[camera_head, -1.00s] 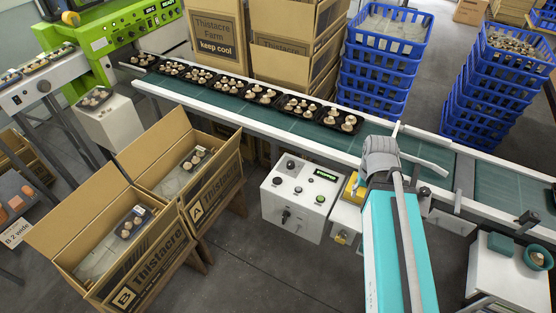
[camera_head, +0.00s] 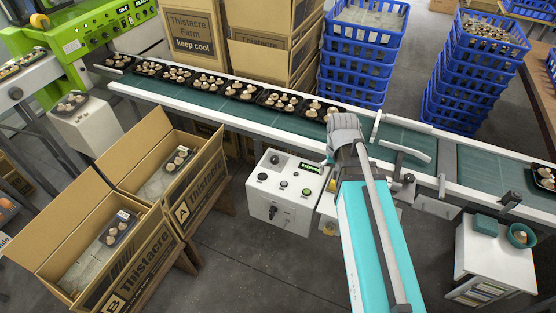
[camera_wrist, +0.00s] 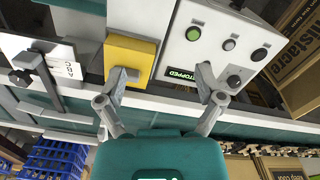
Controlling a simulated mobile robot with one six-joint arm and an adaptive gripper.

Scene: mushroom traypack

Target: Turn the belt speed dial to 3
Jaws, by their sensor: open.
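The white control box (camera_head: 283,205) stands at the front of the belt. It has a round dark knob (camera_head: 276,159) at its top left, which also shows in the wrist view (camera_wrist: 235,80); I cannot read a setting. A display (camera_wrist: 181,76) reads STOPPED. A black lever switch (camera_head: 272,212) is on the front face. My gripper (camera_wrist: 163,78) is open and empty, its fingers spread across the display side, left of the knob in the wrist view. My arm hides its fingertips in the head view.
A yellow box (camera_wrist: 129,57) is beside the control box, near one finger. The green belt (camera_head: 405,140) carries several mushroom trays (camera_head: 240,90). Open cartons (camera_head: 130,205) stand at left, blue crates (camera_head: 355,70) behind. Grey floor (camera_head: 250,270) is clear in front.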

